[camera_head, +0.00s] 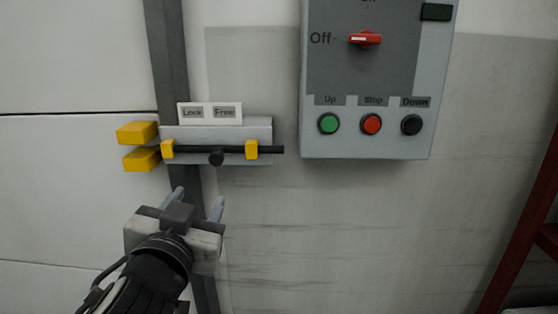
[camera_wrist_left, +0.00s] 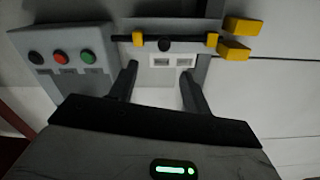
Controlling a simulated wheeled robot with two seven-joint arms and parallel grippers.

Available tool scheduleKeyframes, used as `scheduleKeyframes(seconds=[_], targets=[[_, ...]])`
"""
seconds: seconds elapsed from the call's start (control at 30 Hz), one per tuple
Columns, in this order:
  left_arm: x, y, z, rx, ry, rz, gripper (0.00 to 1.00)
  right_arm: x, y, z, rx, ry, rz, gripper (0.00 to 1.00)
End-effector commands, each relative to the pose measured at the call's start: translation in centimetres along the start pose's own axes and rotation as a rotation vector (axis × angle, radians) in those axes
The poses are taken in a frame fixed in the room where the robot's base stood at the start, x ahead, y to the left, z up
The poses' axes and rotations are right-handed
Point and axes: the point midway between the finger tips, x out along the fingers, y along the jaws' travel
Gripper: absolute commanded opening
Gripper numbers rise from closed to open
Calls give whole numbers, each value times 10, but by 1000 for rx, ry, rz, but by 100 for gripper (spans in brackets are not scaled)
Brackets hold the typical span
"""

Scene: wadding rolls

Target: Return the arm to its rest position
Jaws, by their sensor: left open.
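My left gripper (camera_head: 198,204) comes in from the lower left in the head view. It is open and empty, with its two fingers apart, just below the latch (camera_head: 232,133) on the wall. In the left wrist view the two fingers (camera_wrist_left: 158,88) are apart, with nothing visible between them except the latch plate beyond. The latch has a dark sliding bar (camera_head: 270,150), a black knob (camera_head: 216,159), yellow brackets and a "Lock / Free" label (camera_head: 210,113). My right gripper is not in view.
A grey control box (camera_head: 312,75) hangs to the right, with a red switch (camera_head: 365,39) and green, red and black buttons. Yellow blocks (camera_head: 137,132) stick out left of the latch. A dark red frame (camera_head: 525,235) stands at far right. The lower middle wall area is clear.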

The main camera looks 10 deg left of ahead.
Motion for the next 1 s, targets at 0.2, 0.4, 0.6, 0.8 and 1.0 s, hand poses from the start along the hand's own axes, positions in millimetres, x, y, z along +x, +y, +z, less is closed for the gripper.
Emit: scheduleKeyframes(seconds=[0.2,0.4,0.6,0.8,1.0], targets=[[-6,44,73,14,-198,202,48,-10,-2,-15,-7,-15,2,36],[-60,87,173,-77,-404,406,48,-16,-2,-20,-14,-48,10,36],[-123,96,233,-184,-515,447,48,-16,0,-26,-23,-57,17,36],[-145,95,251,-217,-542,439,48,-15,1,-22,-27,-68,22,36],[-145,95,252,-216,-540,440,48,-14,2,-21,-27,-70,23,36]])
